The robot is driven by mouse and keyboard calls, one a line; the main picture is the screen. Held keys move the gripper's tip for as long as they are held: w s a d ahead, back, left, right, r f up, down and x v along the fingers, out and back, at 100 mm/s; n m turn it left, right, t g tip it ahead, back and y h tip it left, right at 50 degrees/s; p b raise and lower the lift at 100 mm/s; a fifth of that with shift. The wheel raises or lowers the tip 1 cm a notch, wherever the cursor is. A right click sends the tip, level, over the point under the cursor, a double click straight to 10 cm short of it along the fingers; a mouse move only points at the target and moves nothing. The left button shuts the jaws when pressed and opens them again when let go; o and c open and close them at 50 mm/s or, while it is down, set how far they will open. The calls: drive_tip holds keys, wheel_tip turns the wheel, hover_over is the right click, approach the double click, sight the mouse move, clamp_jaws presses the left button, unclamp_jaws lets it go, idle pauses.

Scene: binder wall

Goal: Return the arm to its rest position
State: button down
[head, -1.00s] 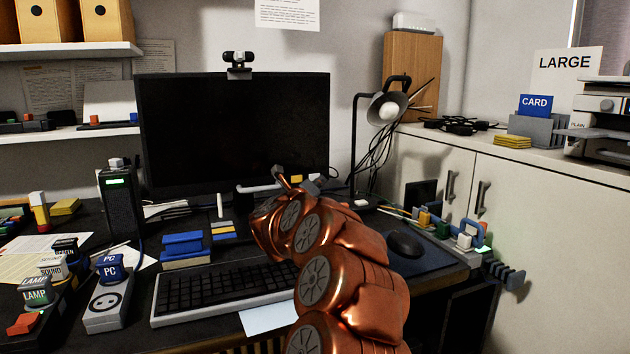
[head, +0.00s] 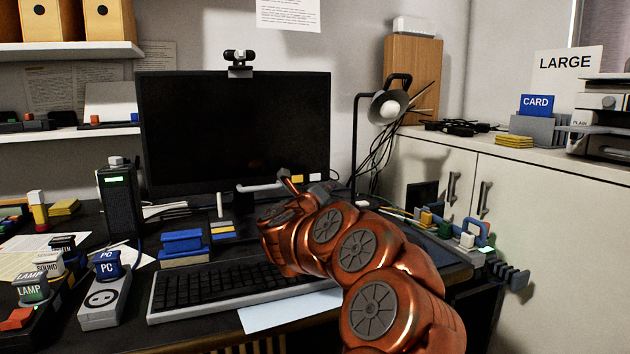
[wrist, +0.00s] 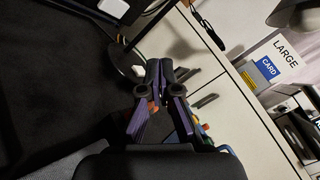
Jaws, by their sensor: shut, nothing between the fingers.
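My arm, in copper-coloured links, reaches over the right part of the desk in the head view. Its far end is by the lower right of the monitor (head: 235,130), and the fingers are not clear there. In the wrist view my gripper (wrist: 159,66) shows dark fingers with their tips together and nothing between them. Below it in that view are parts of the desk and the white cabinet front.
A keyboard (head: 235,290) lies in front of the monitor. A desk lamp (head: 388,105) stands behind my arm. A power strip with a PC plug (head: 107,264) is at left. A white cabinet (head: 560,210) bounds the right side, with a card holder (head: 537,128) on top.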

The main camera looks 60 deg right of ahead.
idle(0.3)
drive_tip(key=w+a+r+n+t+y+p, duration=0.4)
drive_tip(key=w+a+r+n+t+p, duration=0.15)
drive_tip(key=w+a+n, duration=0.35)
drive_tip(key=w+a+r+n+t+y+p, duration=0.35)
drive_tip(key=w+a+r+t, duration=0.2)
drive_tip(key=a, duration=0.45)
drive_tip(key=w+a+r+n+y+p, duration=0.15)
drive_tip(key=a+n+y+p, duration=0.45)
drive_tip(key=a, duration=0.6)
drive_tip(key=w+a+r+n+y+p, duration=0.15)
drive_tip(key=a+n+y+p, duration=0.45)
drive_tip(key=a, duration=0.6)
drive_tip(key=s+a+f+n+g+y+p, duration=0.2)
drive_tip(key=s+a+n+g+p, duration=0.75)
drive_tip(key=s+a, duration=0.65)
drive_tip(key=s+d+r+n+g+h+p, duration=0.1)
drive_tip(key=s+d+n+g+p, duration=0.1)
drive_tip(key=s, duration=1)
drive_tip(key=s+d+r+n+g+h+p, duration=0.1)
drive_tip(key=s+n+g+p, duration=0.4)
drive_tip(key=s, duration=0.8)
drive_tip(key=d+n+h+p, duration=0.1)
drive_tip(key=p, duration=0.2)
drive_tip(key=shift+s+d, duration=0.15)
